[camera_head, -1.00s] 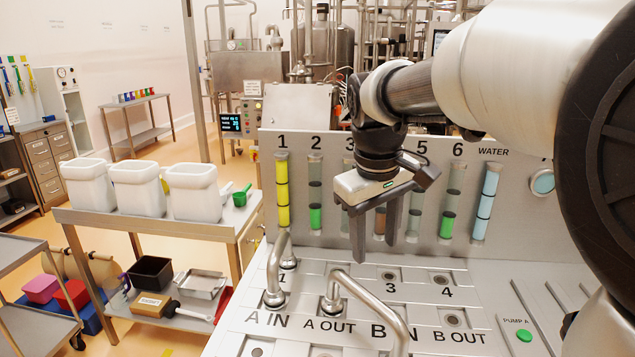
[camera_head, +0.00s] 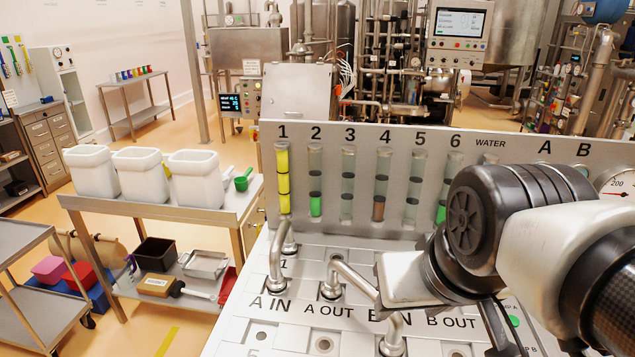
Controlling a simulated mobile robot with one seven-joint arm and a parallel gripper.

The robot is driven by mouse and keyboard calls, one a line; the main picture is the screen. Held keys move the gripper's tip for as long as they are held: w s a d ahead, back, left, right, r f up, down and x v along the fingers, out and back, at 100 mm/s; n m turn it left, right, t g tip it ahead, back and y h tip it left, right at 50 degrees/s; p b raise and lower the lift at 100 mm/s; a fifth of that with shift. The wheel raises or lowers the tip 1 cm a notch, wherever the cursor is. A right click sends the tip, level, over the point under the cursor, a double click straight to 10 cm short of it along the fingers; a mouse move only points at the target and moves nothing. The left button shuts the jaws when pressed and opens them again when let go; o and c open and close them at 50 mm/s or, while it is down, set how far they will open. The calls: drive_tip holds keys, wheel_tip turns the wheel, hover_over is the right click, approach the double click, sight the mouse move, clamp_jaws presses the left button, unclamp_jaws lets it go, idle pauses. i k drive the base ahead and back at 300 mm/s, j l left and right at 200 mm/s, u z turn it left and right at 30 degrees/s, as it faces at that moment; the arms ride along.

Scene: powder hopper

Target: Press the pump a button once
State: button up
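The pump A button is a small green round button, and a sliver of green (camera_head: 514,321) shows beside a dark part of my gripper on the sloped panel (camera_head: 300,318) at the lower right. Its label and most of its surround are hidden by my arm. My gripper (camera_head: 405,279) is low over the right part of the panel, its pale body above the B OUT label. A dark part of it reaches down close to the button. The fingertips are not clear, so I cannot tell whether they touch the button or are open.
Bent metal pipes (camera_head: 349,277) stand on the panel at A IN, A OUT and B IN. A backboard (camera_head: 330,225) holds numbered sight tubes. A gauge (camera_head: 615,183) sits at the right. White bins (camera_head: 192,187) stand on a side table at the left.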

sight(515, 320)
drive_tip(key=k+j+z, duration=0.1)
drive_tip(key=z, duration=1.25)
drive_tip(key=k+j, duration=0.1)
drive_tip(key=k, duration=0.4)
